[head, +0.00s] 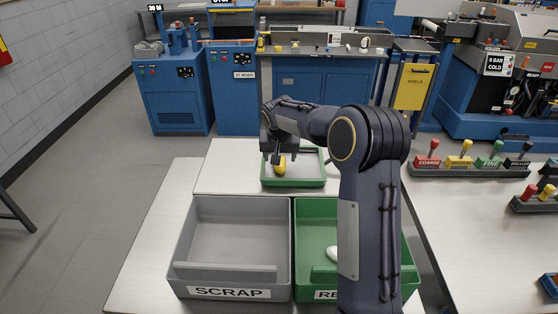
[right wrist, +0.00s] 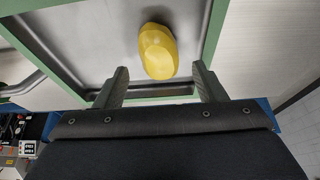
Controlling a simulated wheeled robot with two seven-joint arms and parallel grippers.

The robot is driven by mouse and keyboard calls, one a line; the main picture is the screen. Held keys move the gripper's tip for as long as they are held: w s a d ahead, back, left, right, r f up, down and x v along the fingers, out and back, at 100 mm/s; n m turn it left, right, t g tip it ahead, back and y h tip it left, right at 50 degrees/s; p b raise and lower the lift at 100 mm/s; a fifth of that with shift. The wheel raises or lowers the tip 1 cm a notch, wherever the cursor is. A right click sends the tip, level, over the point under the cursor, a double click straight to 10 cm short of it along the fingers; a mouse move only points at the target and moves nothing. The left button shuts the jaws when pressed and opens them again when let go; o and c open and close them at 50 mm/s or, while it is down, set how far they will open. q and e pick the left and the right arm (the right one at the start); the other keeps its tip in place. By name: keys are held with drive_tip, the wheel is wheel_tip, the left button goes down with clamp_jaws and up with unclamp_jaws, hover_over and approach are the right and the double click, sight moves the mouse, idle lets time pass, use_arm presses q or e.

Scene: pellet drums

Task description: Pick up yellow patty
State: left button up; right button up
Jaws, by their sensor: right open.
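The yellow patty (head: 282,168) lies in a shallow green-rimmed tray (head: 298,183) at the centre of the head view. In the right wrist view the yellow patty (right wrist: 157,51) is a smooth lump on the tray's grey floor, beyond the fingertips. My right gripper (head: 278,160) is above the tray at the patty, and my arm hides part of the tray. In the right wrist view my right gripper (right wrist: 160,80) is open, with empty space between its fingers and the patty just ahead. My left gripper is not in view.
A grey SCRAP bin (head: 232,203) and a green bin (head: 313,207) with a white piece (head: 332,254) stand in front of the tray. My arm covers much of the green bin. Racks of coloured knobs (head: 470,170) stand on the right table. Blue machines stand behind.

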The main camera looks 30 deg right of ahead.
drive_tip(key=shift+x, duration=0.9)
drive_tip(key=shift+c, duration=0.3)
drive_tip(key=c, duration=1)
drive_tip(key=shift+r, duration=0.15)
drive_tip(key=shift+r, duration=0.25)
wheel_tip(320, 180, up, 2)
drive_tip(key=shift+r+b, duration=0.1)
drive_tip(key=shift+b, duration=0.6)
drive_tip(key=s+a+r+b, duration=0.1)
drive_tip(key=s+a+r, duration=0.2)
drive_tip(key=s+a+r+b, duration=0.1)
drive_tip(key=s+a+r, duration=0.2)
drive_tip(key=s, duration=0.1)
drive_tip(key=s+a+r+b, duration=0.2)
drive_tip(key=s+a+r, duration=0.1)
drive_tip(key=r, duration=0.1)
drive_tip(key=shift+s+a, duration=0.1)
drive_tip(key=shift+s, duration=0.25)
